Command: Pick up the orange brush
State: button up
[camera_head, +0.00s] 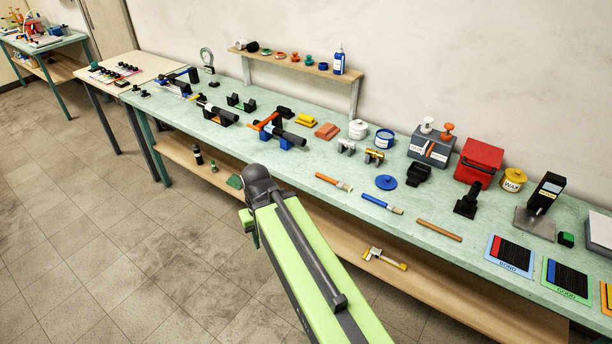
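The orange brush (328,179) lies flat on the pale green workbench (300,170), near its front edge. Its orange handle points to the left and its pale bristle end points right. A blue brush (378,202) lies to its right, a little closer to the front edge. My green arm reaches up from the bottom of the view, with its dark joint in front of the bench and left of the orange brush. My gripper itself does not show, so its state and what it may hold are hidden.
A wooden stick (439,230) lies right of the brushes, and a blue round lid (386,182) sits just behind them. Metal clamps (373,157) stand behind the orange brush. A wooden lower shelf (440,290) runs beneath the bench. The tiled floor (110,240) at left is clear.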

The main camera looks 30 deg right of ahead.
aim_at(340, 185)
jog(key=u, duration=0.4)
jog(key=i, duration=1.35)
jog(key=z, duration=0.05)
